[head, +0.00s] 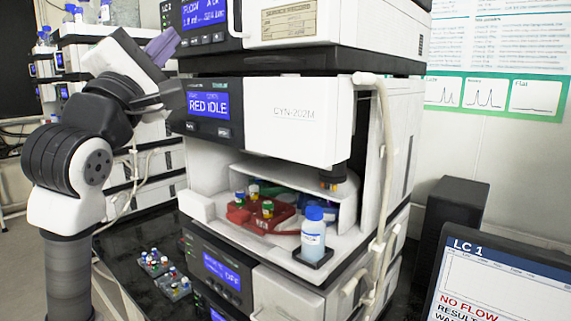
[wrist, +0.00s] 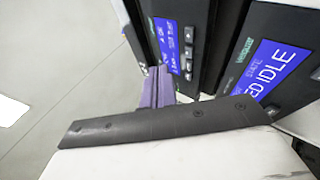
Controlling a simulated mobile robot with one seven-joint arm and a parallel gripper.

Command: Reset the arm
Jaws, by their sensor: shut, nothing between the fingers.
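My arm rises at the left of the head view and bends over toward the instrument stack. My gripper (head: 162,46) has purple fingers and points up and to the right, beside the upper modules of the stack. In the wrist view my gripper (wrist: 156,86) shows as a purple strip behind a dark curved edge. The fingers are together with nothing between them. They appear apart from the module fronts, though the exact gap is hard to tell.
The stack's middle module (head: 272,120) reads "RED IDLE". Below it, an open bay holds a red vial tray (head: 262,218) and a blue-capped bottle (head: 313,235). Small vial racks (head: 163,270) stand on the dark bench. A monitor (head: 500,275) is at right.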

